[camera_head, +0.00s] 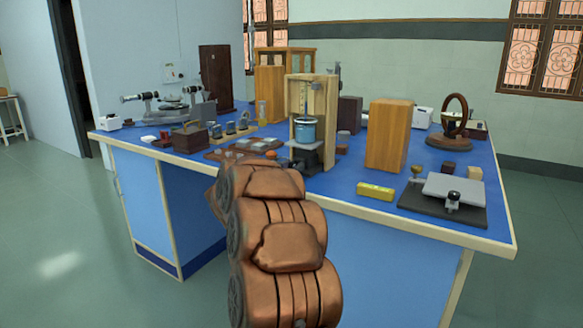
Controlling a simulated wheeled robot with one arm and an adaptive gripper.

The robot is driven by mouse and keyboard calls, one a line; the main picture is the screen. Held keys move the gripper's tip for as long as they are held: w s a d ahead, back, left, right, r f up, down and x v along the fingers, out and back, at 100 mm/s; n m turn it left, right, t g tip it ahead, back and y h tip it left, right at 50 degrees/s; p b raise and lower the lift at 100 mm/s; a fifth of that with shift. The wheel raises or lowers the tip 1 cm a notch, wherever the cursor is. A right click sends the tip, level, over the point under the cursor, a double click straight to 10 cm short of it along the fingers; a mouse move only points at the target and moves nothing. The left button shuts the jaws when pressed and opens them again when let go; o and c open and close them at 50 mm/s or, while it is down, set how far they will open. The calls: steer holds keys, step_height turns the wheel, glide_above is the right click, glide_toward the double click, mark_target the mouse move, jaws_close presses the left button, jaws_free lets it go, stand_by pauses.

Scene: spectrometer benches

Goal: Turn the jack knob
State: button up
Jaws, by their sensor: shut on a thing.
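A small jack with a grey top plate (309,145) stands at the front of the wooden stand (327,100). A blue beaker (305,130) rests on the plate. My copper arm reaches from the bottom of the view up to the bench edge just in front of this jack. My gripper (297,165) shows only as a small dark shape beyond the arm's end, at the jack's front. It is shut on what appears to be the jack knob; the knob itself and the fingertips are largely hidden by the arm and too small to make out.
A grey plate (455,188) with a black knob sits on a dark base at right, with a yellow block (375,191) beside it. A wooden box (389,135) stands behind. Trays, weights and a spectrometer (172,105) fill the left. The blue bench (345,184) has some clear front surface.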

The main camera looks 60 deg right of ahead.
steer(key=m, duration=0.4)
steer(key=shift+f, duration=0.15)
steer(key=m+b, duration=0.1)
steer(key=m, duration=0.3)
steer(key=shift+m, duration=0.3)
stand_by(0.3)
steer(key=o, duration=1.2)
steer(key=shift+s, duration=0.1)
steer(key=shift+c, duration=0.2)
